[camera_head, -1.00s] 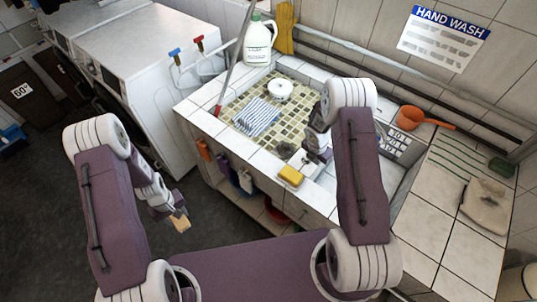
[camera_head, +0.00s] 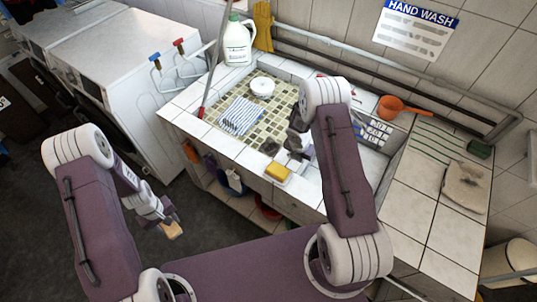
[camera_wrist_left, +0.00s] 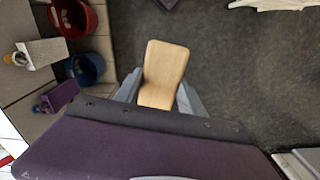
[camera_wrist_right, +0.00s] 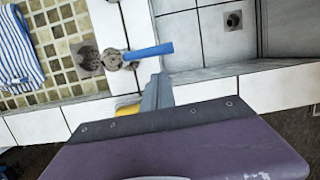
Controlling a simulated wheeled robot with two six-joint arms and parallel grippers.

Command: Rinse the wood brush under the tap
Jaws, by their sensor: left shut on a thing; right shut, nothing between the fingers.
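The wood brush (camera_head: 173,230) is a pale wooden block, held by my left gripper (camera_head: 165,217) over the dark floor, left of the sink cabinet. In the left wrist view the brush (camera_wrist_left: 164,70) sticks out between the fingers; no bristles show. My right gripper (camera_head: 299,152) is shut and empty, above the front of the tiled sink near the yellow sponge. In the right wrist view its fingers (camera_wrist_right: 157,95) are together just short of a blue lever (camera_wrist_right: 150,52) on a round grey body, which looks like the tap. My right arm hides this area in the head view.
The tiled basin (camera_head: 283,109) holds a striped cloth (camera_head: 241,115) and a white pot (camera_head: 262,87). A yellow sponge (camera_head: 278,172) lies on the front ledge. An orange scoop (camera_head: 392,106) and beige cloth (camera_head: 466,187) lie right. Buckets stand under the sink.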

